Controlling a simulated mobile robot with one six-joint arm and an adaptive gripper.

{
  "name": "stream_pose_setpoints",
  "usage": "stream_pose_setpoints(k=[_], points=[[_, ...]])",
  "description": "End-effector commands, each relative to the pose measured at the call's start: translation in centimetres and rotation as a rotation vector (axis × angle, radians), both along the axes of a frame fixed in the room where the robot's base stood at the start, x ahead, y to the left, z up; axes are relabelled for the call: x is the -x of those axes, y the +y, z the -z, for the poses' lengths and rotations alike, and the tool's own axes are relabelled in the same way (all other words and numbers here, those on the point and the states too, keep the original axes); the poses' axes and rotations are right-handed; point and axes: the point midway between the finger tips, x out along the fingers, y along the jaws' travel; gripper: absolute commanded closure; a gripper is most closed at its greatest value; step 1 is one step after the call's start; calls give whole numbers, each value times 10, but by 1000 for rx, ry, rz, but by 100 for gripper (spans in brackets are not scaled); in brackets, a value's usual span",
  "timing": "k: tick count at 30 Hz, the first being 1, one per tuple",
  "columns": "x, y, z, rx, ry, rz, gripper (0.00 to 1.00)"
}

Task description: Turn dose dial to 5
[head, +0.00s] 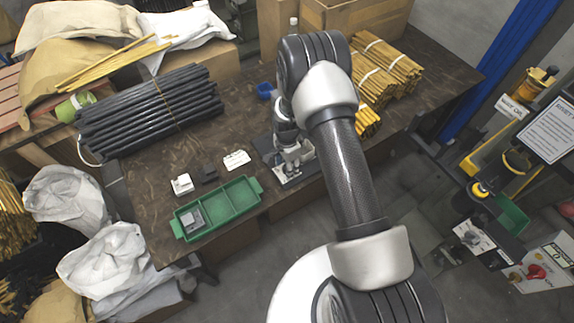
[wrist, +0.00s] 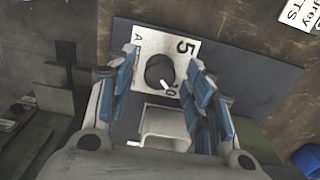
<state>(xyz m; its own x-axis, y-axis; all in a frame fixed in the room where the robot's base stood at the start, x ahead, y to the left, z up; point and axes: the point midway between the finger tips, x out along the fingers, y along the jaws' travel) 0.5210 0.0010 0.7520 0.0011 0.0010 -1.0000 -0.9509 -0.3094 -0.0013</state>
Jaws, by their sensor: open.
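The dose dial (wrist: 158,70) is a round black knob on a white plate (wrist: 150,40) in the wrist view. A short white pointer mark on it points down and right, toward a printed marking that reads like 0 or 10. A large printed 5 shows above and right of the knob. My gripper (wrist: 162,60) is open, with its blue-padded fingers on either side of the knob. I cannot tell whether either pad touches it. In the head view my gripper (head: 292,150) is over the device at the table's front edge, and the dial is hidden.
A green tray (head: 247,205) with a grey part (head: 191,221) in it stands to the left. Bundles of dark rods (head: 150,108) and yellow rods (head: 385,65) lie farther back.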

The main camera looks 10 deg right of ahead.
Motion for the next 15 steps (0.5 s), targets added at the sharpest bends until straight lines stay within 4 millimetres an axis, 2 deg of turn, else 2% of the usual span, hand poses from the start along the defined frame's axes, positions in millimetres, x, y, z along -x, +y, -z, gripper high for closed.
stream_pose_setpoints(k=[2, 15], points=[[0, 0, 0, 0, 0, 0, 55], [0, 0, 0, 0, 0, 0, 85]])
